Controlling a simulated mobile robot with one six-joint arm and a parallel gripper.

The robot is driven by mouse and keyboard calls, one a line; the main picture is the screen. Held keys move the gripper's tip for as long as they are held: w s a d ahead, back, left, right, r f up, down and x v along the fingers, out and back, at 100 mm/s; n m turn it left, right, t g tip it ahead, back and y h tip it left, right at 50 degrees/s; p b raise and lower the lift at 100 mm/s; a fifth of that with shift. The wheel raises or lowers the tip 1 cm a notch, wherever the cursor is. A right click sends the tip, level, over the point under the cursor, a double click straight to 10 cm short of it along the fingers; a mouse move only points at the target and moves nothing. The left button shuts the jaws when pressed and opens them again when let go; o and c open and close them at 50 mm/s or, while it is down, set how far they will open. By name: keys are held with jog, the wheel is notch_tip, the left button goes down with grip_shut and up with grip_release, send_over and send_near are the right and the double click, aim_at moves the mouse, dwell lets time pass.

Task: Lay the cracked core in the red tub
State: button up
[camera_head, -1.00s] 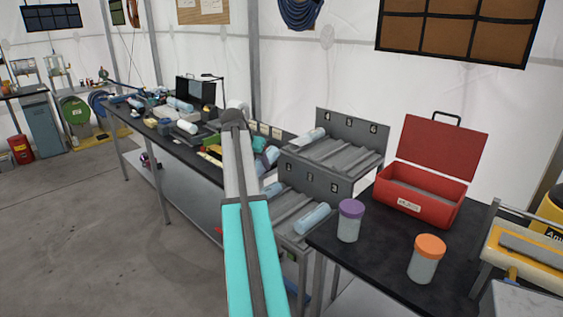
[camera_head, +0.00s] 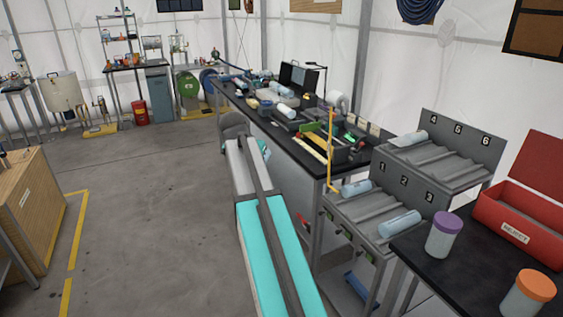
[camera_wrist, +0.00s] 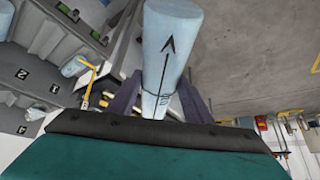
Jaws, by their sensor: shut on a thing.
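My gripper (camera_wrist: 163,92) is shut on a pale blue cylindrical core (camera_wrist: 171,40) with a black arrow drawn along it. The core sticks out between the two dark fingers. No crack is clear on the side I see. In the head view my arm hides the gripper and the held core. The red tub (camera_head: 520,225), an open box with a REJECT label and raised lid, stands on the dark table at the right edge, partly cut off. My arm is well to its left.
A grey numbered rack (camera_head: 455,165) holds pale cores in some of its troughs. Jars with a purple lid (camera_head: 444,236) and an orange lid (camera_head: 527,294) stand in front of the tub. A cluttered bench (camera_head: 285,140) lies behind my arm.

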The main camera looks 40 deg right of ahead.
jog(key=w+a+f+n+t+y, duration=0.1)
jog(key=a+n, duration=0.3)
jog(key=a, duration=1.5)
jog(key=shift+w+f+t+y, duration=0.15)
jog(key=shift+w+t+y, duration=0.2)
jog(key=shift+w, duration=0.45)
jog(key=s+a+n+y, duration=0.1)
jog(key=a+n, duration=0.1)
jog(key=a, duration=0.3)
jog(key=s+a+f+n+t+y, duration=0.1)
jog(key=a+n, duration=0.1)
jog(key=a, duration=0.3)
jog(key=s+a+n+y, duration=0.1)
jog(key=a, duration=0.5)
jog(key=shift+s+f+n+b, duration=0.35)
jog(key=shift+s+n, duration=0.05)
grip_shut()
jog(key=shift+s+a+n+y, duration=0.15)
jog(key=shift+a+n+y, duration=0.2)
jog(key=shift+a+n, duration=0.3)
jog(key=shift+d, duration=0.1)
jog(key=shift+d, duration=0.1)
